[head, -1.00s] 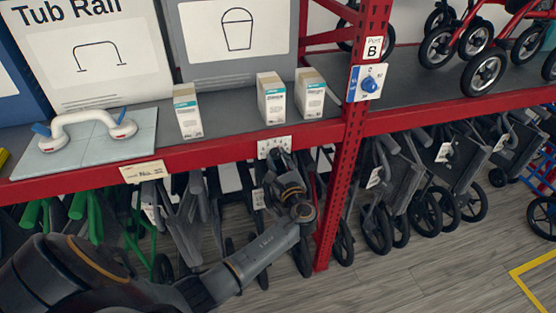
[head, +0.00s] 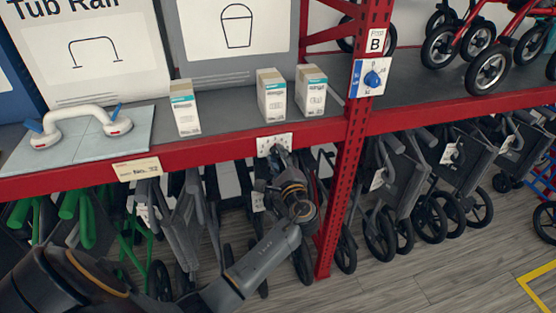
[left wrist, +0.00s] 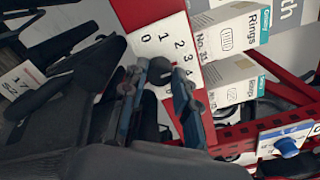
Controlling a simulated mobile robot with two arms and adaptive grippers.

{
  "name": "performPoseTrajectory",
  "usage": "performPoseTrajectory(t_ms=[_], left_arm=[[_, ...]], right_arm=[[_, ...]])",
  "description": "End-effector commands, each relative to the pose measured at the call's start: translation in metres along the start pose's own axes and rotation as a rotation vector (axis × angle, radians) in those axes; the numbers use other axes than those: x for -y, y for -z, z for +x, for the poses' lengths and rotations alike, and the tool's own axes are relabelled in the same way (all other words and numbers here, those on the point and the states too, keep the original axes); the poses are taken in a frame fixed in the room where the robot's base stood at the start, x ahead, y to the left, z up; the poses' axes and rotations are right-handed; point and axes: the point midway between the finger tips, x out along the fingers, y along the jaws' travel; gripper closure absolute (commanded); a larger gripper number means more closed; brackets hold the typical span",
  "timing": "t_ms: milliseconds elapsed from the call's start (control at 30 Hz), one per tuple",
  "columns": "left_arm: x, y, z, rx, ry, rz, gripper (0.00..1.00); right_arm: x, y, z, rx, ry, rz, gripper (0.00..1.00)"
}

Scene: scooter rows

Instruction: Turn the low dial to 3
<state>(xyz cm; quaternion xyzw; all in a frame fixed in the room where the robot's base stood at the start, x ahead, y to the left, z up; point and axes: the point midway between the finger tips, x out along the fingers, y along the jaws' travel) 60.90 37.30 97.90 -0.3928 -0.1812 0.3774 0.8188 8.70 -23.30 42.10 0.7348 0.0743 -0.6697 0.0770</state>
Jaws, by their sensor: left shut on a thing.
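The low dial's white number plate (head: 268,143) is on the front of the red shelf beam, left of the upright post. In the left wrist view the plate (left wrist: 157,27) shows the numbers 0 to 4 around its knob (left wrist: 160,70). My left gripper (head: 278,153) is at the plate from below. In the left wrist view its two fingers (left wrist: 166,82) stand on either side of the dark knob and are shut on it. The fingers hide much of the knob, and I cannot tell which number it points to. My right gripper is not in view.
A second dial with a blue knob (head: 372,79) is on the red post (head: 345,165), under a "B" sign. White boxes (head: 271,95) and a tub rail (head: 75,122) stand on the shelf above. Folded walkers (head: 180,220) crowd the space below the beam.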

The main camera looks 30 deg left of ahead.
Motion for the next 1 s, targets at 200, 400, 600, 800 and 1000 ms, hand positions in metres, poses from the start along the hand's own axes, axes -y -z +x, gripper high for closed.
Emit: performPoseTrajectory(t_ms=[200,400,600,800,1000], left_arm=[[0.0,0.0,0.0,0.001,-0.001,-0.005,1.0],[0.0,-0.001,0.0,0.001,-0.001,-0.004,0.63],[0.0,0.0,0.0,0.001,0.0,-0.003,0.48],[0.0,0.0,-0.001,0.0,0.0,-0.003,0.48],[-0.001,0.001,-0.026,-0.002,-0.001,-0.003,0.48]], right_arm=[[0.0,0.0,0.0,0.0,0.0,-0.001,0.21],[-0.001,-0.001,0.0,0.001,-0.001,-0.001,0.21],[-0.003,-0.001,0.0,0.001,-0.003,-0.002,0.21],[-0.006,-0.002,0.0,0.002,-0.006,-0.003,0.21],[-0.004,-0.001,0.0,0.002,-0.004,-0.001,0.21]])
